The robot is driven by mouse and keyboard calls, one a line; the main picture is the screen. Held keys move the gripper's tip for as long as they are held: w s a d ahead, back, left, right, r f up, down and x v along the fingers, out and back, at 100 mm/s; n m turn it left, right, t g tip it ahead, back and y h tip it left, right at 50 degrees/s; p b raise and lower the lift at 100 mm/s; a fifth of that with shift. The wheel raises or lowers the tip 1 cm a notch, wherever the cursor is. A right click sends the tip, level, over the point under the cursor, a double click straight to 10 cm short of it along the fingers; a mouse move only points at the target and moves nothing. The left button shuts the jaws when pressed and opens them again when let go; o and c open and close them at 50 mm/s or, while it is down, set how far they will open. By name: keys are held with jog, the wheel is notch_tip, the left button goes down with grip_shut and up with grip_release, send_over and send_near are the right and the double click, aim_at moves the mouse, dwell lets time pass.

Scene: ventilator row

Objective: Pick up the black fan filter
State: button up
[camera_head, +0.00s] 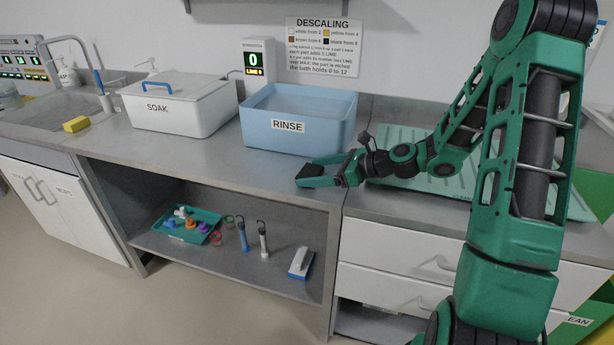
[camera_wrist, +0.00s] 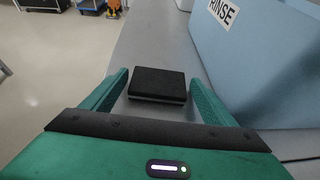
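The black fan filter (camera_head: 309,171) is a flat dark block with a pale lower edge. It lies near the front edge of the grey counter, in front of the blue RINSE tub. In the wrist view the filter (camera_wrist: 158,82) sits between my two green fingers, with a narrow gap showing on each side. My gripper (camera_head: 312,172) is open, low over the counter, its fingers on either side of the filter. It also shows in the wrist view (camera_wrist: 158,78). Whether the fingers touch the filter's lower sides is hard to tell.
The blue RINSE tub (camera_head: 298,117) stands just behind the filter. A white SOAK box (camera_head: 180,104) with a lid and a yellow sponge (camera_head: 76,124) are farther left. A green ribbed mat (camera_head: 400,140) lies right, under my arm. The lower shelf holds a teal tray (camera_head: 176,233) and brushes.

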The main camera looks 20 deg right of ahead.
jog(key=c, duration=0.7)
jog(key=shift+r, duration=0.1)
jog(key=shift+c, duration=0.2)
